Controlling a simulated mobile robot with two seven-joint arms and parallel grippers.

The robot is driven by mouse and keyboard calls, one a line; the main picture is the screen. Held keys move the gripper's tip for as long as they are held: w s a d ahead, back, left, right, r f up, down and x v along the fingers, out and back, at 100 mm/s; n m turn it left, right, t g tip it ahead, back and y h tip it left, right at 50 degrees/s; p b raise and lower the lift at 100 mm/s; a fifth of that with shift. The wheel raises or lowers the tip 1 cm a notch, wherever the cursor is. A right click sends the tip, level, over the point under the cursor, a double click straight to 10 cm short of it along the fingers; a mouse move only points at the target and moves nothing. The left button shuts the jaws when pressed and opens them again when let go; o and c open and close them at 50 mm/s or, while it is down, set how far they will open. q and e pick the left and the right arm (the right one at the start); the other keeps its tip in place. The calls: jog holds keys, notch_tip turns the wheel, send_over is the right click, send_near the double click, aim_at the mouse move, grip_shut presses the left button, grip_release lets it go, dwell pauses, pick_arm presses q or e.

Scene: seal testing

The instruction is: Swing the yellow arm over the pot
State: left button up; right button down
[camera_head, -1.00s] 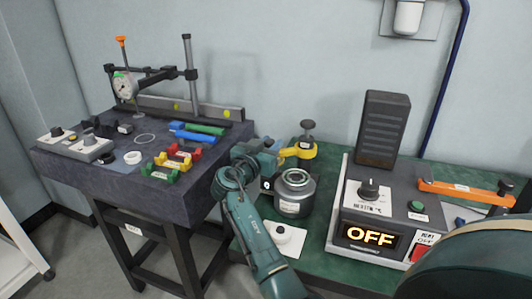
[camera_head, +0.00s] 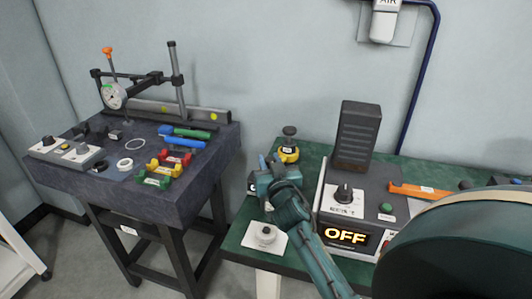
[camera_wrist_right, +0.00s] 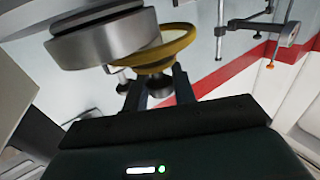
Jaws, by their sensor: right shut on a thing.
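The yellow arm (camera_head: 288,155), with a dark knob above it, stands at the back left of the green bench. In the right wrist view the yellow arm (camera_wrist_right: 172,50) shows as a yellow rounded piece close to the metal pot (camera_wrist_right: 105,38). In the head view the pot is mostly hidden behind my right gripper (camera_head: 263,174) and wrist. My right gripper is shut on the yellow arm; its two fingers (camera_wrist_right: 160,88) reach up to it in the wrist view, with a dark knob between them. My left gripper is not in view.
A control box with an OFF display (camera_head: 346,237) stands just right of my wrist. A white-based round knob (camera_head: 266,235) sits in front. A granite table (camera_head: 120,193) with gauges stands left, across a gap.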

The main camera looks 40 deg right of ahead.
aim_at(271, 159)
jog(key=shift+s+d+y, duration=0.1)
jog(key=shift+s+y, duration=0.05)
jog(key=shift+y, duration=0.15)
jog(key=c, duration=1.2)
grip_release()
jog(key=shift+o, duration=0.2)
jog(key=shift+r, duration=0.1)
notch_tip(271, 159, up, 10)
jog(key=shift+f+p, duration=0.1)
jog(key=shift+p, duration=0.75)
jog(key=shift+c, duration=0.5)
